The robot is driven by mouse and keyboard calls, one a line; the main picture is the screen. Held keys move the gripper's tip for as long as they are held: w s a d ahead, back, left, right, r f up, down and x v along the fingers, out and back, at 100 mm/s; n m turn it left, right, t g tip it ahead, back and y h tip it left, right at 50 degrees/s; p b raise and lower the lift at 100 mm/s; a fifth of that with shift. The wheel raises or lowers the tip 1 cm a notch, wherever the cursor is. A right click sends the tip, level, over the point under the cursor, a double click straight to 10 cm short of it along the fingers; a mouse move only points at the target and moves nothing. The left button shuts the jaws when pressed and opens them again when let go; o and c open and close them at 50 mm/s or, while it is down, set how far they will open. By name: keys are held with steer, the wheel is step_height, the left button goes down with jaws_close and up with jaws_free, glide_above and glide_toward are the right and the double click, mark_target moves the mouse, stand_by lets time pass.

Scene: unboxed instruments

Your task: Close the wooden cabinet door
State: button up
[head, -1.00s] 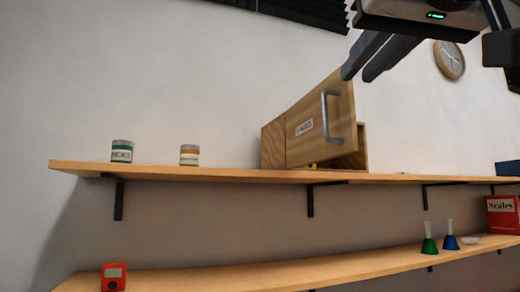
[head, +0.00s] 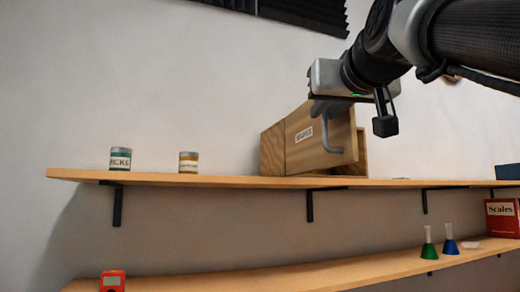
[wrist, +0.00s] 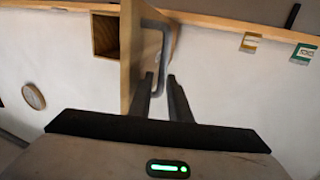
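The wooden cabinet (head: 272,151) stands on the upper shelf. Its labelled door (head: 308,152) is open, and a gap shows behind its right edge. The door has a grey bar handle (head: 329,140). In the wrist view the door (wrist: 129,55) shows nearly edge-on beside the cabinet's dark opening (wrist: 105,35), with the handle (wrist: 164,58) on its right face. My gripper (wrist: 160,76) is open, its fingertips at the end of the handle, one on each side as pictured; contact cannot be told. In the head view my gripper (head: 319,110) partly hides the door's top.
A green-labelled jar (head: 120,159) and a yellow-labelled jar (head: 188,162) stand left on the upper shelf (head: 230,181). The lower shelf holds a red device (head: 112,281), green flask (head: 428,245), blue flask (head: 449,242) and red box (head: 503,218). A wall clock (wrist: 33,96) hangs nearby.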

steer(key=shift+w, duration=0.55)
jaws_close()
